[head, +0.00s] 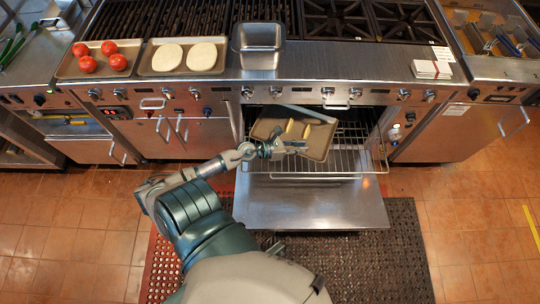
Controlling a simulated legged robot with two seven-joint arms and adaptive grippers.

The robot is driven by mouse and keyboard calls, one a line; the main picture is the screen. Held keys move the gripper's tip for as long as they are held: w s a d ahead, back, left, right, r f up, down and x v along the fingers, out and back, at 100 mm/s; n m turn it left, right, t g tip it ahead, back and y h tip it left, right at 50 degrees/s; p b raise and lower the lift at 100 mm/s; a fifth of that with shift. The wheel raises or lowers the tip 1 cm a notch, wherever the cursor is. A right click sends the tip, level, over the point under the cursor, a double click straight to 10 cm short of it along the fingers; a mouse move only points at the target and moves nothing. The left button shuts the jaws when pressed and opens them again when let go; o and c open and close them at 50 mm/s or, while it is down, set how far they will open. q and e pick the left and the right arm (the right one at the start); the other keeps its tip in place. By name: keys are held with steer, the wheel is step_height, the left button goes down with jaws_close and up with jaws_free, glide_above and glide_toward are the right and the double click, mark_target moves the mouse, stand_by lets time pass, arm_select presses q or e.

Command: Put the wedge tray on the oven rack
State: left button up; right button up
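The wedge tray (318,143) is a brown-grey metal tray with a few yellow wedges on it. It is in the open oven's mouth, over the pulled-out wire oven rack (345,161), and is turned at an angle to it. I cannot tell whether it touches the rack. My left gripper (290,147) is at the tray's near left edge and appears shut on it; the fingertips are small and partly hidden. My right gripper is out of view.
The oven door (310,205) is folded down in front of the rack. On the counter above are a tomato tray (70,69), a tray with two pale rounds (147,68) and a steel pan (260,62). A dark mat (400,260) lies on the floor.

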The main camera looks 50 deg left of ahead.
arm_select(q)
steer(key=s+a+f+n+g+y, duration=0.1)
steer(key=s+f+n+y, duration=0.35)
steer(key=n, duration=1.05)
steer(key=s+a+f+n+g+y, duration=0.15)
steer(key=s+n+y, duration=0.45)
steer(key=n, duration=0.9)
steer(key=s+d+f+n+g+h, duration=0.2)
steer(key=s+d+f+n+g, duration=0.1)
steer(key=s+d, duration=0.3)
steer(key=s+d+f+n+g+h, duration=0.2)
steer(key=s+d+f+n+g, duration=0.1)
steer(key=s+d, duration=0.4)
steer(key=shift+s+d+n+g, duration=0.3)
steer(key=shift+d+n+g, duration=0.35)
steer(key=shift+g, duration=0.6)
steer(key=shift+a, duration=0.2)
